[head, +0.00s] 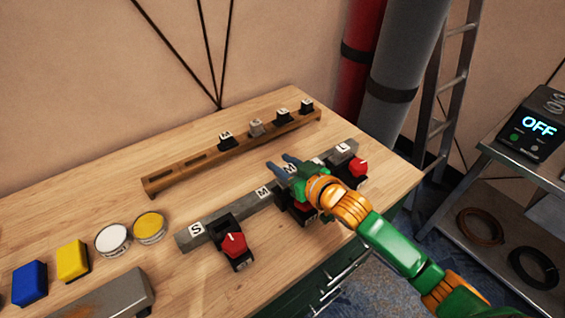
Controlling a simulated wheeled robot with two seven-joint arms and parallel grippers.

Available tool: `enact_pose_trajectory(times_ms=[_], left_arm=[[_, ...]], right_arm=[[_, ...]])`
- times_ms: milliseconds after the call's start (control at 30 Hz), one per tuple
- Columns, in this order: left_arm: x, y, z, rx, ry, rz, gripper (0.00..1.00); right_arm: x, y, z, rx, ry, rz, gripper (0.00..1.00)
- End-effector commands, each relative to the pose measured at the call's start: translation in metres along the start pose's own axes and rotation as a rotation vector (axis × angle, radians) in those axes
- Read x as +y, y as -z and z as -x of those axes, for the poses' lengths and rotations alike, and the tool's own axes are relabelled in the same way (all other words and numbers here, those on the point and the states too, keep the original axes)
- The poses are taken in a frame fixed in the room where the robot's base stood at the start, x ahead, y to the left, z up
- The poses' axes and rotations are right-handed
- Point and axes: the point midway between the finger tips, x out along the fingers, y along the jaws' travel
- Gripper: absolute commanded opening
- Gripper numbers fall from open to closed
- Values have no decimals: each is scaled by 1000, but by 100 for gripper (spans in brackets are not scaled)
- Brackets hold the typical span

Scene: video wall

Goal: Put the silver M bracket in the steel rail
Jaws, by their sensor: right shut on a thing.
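The steel rail (228,211) is a long grey bar lying slantwise on the wooden workbench, with white letter tags S and M along it. My right gripper (281,163) is over the rail's middle, its fingers pointing up and left. It is shut on a piece with a white M tag (290,169), which I take for the silver M bracket. The piece's body is mostly hidden by the gripper, and I cannot tell whether it touches the rail. My left gripper is not in view.
A brown wooden rack (205,157) behind the rail holds black brackets and one grey bracket (256,128). Red-knobbed clamps (233,244) stand along the rail's front. Blue (29,283) and yellow (72,260) blocks and two round tins lie left.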

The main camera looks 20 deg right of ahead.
Motion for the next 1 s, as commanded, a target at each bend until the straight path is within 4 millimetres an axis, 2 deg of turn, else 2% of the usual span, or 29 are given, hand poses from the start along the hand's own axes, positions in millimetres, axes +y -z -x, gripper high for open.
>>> enact_pose_trajectory(times_ms=[300, 1000], left_arm=[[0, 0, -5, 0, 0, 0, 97], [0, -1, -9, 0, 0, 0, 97]], right_arm=[[0, -10, -3, 1, 0, 0, 0], [0, -16, -5, 1, 0, 0, 0]])
